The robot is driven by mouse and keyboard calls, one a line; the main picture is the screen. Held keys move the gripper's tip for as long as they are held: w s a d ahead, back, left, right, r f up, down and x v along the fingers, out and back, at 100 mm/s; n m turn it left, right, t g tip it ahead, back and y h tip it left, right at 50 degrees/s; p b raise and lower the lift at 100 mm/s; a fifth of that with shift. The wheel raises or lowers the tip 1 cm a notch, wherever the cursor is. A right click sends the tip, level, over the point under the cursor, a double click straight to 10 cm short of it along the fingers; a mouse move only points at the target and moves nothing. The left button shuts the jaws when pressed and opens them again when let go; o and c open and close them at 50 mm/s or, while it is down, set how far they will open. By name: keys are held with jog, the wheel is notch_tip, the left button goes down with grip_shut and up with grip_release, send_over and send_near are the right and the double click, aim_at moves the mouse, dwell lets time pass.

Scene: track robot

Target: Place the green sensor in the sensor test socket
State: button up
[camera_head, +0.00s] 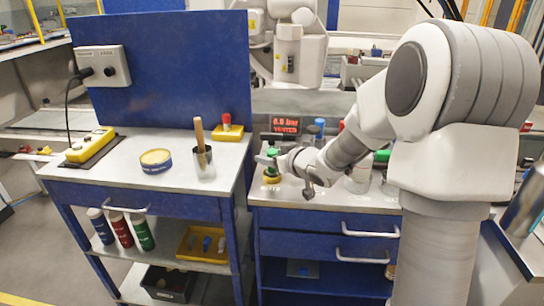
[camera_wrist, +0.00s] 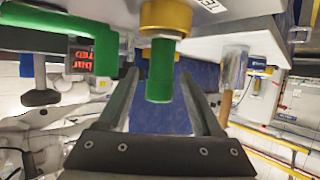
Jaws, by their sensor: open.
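A green cylinder, which looks like the green sensor (camera_wrist: 160,72), stands on a yellow round base (camera_wrist: 165,15) with a pale collar between them. The wrist view shows this upside down. My gripper (camera_wrist: 158,78) is open, with one finger on each side of the green cylinder and a visible gap to each. In the head view my gripper (camera_head: 266,160) is at the left part of the right bench, beside the green sensor (camera_head: 272,154) and its yellow base (camera_head: 271,179). I cannot tell whether that yellow base is the test socket.
A red-lettered display (camera_head: 286,125) stands behind, reading 0.0 bar, vented. A second, larger green part (camera_wrist: 60,25) is left in the wrist view. The left bench (camera_head: 115,168) holds a yellow-and-blue tin (camera_head: 156,161) and a metal cup (camera_head: 203,162) with a wooden handle.

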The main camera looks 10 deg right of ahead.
jog(key=shift+r, duration=0.15)
jog(key=shift+r+p, duration=0.3)
jog(key=p+v, duration=0.3)
jog(key=v, duration=0.9)
jog(key=shift+f+p, duration=0.2)
jog(key=shift+p, duration=0.1)
